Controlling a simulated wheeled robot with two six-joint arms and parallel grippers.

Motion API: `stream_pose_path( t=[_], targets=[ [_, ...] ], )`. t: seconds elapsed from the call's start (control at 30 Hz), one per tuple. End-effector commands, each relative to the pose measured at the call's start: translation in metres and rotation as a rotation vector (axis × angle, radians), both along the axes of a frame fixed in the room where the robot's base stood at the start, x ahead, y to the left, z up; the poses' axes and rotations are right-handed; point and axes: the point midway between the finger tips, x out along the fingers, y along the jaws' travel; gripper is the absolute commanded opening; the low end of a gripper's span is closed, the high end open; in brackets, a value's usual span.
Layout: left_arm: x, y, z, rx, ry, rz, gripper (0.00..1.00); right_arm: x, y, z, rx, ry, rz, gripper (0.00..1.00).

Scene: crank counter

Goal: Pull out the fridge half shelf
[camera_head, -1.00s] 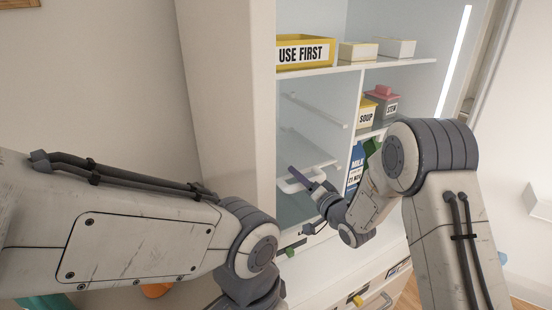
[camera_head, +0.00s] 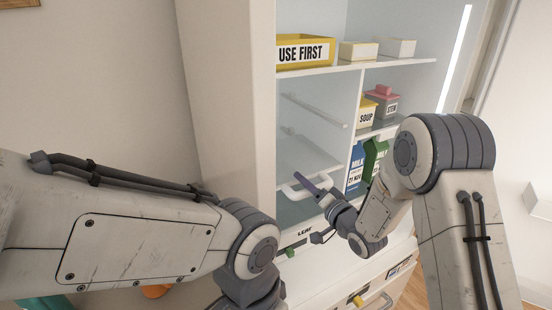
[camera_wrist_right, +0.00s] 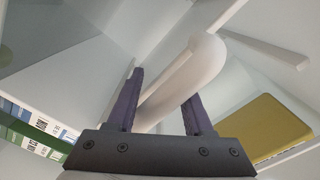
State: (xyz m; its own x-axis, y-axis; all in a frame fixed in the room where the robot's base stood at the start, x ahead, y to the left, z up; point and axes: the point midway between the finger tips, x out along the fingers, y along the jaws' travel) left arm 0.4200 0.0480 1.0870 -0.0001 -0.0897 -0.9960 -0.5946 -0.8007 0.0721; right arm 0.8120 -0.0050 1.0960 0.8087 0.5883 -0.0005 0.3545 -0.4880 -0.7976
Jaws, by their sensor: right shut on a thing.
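The half shelf (camera_head: 307,153) is a pale, see-through panel in the left part of the fridge, below an empty side rail. A white loop handle (camera_head: 287,190) is at its front edge. My right gripper (camera_head: 311,182) is at this handle, reaching in from the right. In the right wrist view, the white handle bar (camera_wrist_right: 185,78) passes between the two purple fingers (camera_wrist_right: 160,105), and the gripper is shut on it. My left arm crosses the lower left of the head view, and its gripper is out of the picture.
Above stand a yellow "USE FIRST" bin (camera_head: 304,52) and two small boxes. Right of the divider (camera_head: 357,95) are a soup container (camera_head: 367,114), a pink-lidded one (camera_head: 386,101), a blue milk carton (camera_head: 356,168) and a green carton (camera_head: 375,156). Drawers lie below.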

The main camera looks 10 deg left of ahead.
Motion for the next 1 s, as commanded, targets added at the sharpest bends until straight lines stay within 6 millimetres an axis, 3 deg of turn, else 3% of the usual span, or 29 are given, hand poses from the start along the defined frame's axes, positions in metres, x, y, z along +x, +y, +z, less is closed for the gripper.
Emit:
stream_pose_path(
  t=[1.0],
  targets=[
    [0.0, 0.0, -0.007, 0.0, 0.0, 0.0, 0.5, -0.041, -0.031, -0.001, -0.004, 0.0, -0.002, 0.0]
  ],
)
